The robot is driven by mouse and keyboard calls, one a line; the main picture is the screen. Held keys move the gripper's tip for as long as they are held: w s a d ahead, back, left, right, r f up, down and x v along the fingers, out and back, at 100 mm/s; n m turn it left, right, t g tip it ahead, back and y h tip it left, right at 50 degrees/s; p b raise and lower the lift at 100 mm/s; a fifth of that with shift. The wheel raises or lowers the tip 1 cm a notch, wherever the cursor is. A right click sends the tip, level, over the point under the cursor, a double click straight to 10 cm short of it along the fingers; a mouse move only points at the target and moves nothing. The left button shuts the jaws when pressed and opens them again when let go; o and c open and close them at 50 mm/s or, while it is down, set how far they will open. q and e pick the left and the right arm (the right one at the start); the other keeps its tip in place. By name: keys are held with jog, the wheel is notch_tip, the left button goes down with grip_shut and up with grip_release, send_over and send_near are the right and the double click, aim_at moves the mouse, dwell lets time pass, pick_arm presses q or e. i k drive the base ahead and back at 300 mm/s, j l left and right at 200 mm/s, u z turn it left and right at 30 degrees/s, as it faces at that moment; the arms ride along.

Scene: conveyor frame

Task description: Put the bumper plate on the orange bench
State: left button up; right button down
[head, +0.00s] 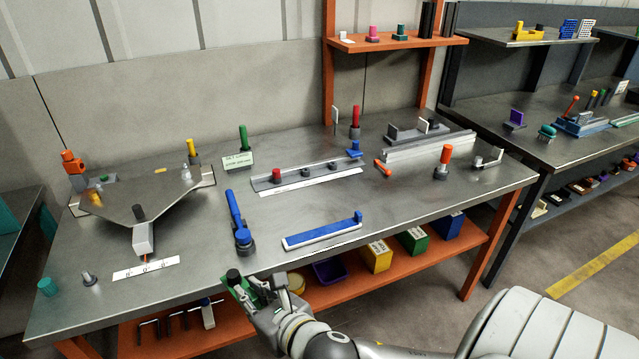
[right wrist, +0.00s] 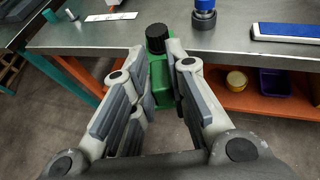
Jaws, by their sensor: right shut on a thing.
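The green piece with a black round knob, which I take for the bumper plate (head: 241,288), is in my right gripper (head: 252,292). The right wrist view shows its green body (right wrist: 163,88) between the two fingers (right wrist: 162,72), with the black knob on top. My right gripper is shut on it at the front edge of the orange bench (head: 200,262), which has a grey metal top and orange legs and shelf. In the wrist view the knob overlaps the bench edge. The gripper hides part of the plate. My left gripper is not in view.
A blue-handled tool (head: 238,222) stands just behind the front edge, with a long blue bar (head: 322,231) to its right. A grey angular plate (head: 125,200) and a label strip (head: 146,268) lie to the left. Bare metal shows between the strip and the tool.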

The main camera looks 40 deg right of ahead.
aim_at(308, 189)
jog(key=l+u, duration=0.4)
jog(key=l, duration=2.05)
